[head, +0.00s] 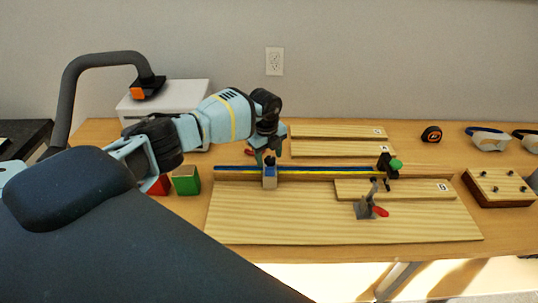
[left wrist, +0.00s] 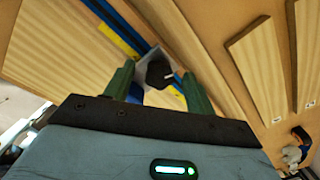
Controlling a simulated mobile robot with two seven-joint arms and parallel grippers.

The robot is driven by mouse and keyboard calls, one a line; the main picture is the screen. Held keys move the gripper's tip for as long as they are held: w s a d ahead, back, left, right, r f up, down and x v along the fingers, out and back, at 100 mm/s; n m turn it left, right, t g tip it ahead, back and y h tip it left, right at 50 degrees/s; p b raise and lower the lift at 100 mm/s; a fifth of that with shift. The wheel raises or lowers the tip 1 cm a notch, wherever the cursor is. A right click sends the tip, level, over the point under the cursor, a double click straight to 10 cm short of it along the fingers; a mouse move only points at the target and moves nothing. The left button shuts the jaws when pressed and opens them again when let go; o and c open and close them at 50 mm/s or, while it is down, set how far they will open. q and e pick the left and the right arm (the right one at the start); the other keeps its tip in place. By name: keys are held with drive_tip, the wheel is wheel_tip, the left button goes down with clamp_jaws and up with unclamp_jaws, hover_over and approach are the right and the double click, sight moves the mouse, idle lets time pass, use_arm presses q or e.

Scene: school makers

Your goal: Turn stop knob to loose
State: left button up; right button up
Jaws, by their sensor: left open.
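A stop (head: 269,181) sits on the blue-and-yellow striped rail of the wooden jig. Its dark knob shows in the left wrist view (left wrist: 158,72), with a white pointer mark on one side. My left gripper (head: 268,157) is just over the stop in the head view. In the left wrist view its two green fingers (left wrist: 157,86) are open, one on each side of the knob. I cannot tell whether they touch it. In the head view the gripper hides most of the knob. My right gripper is in no view.
A second fixture with a green knob (head: 396,164) stands at the rail's right end. A toggle clamp with a red handle (head: 380,211) is on the jig base (head: 290,225). Loose boards (head: 335,131) lie behind the rail. Green (head: 186,180) and red blocks are left of it.

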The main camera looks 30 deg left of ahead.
sight(268, 159)
use_arm(q)
drive_tip(key=shift+s+a+r, duration=0.1)
drive_tip(key=shift+s+r, duration=0.05)
drive_tip(key=shift+r, duration=1.8)
drive_tip(key=shift+s+r, duration=0.1)
drive_tip(key=shift+r, duration=1.85)
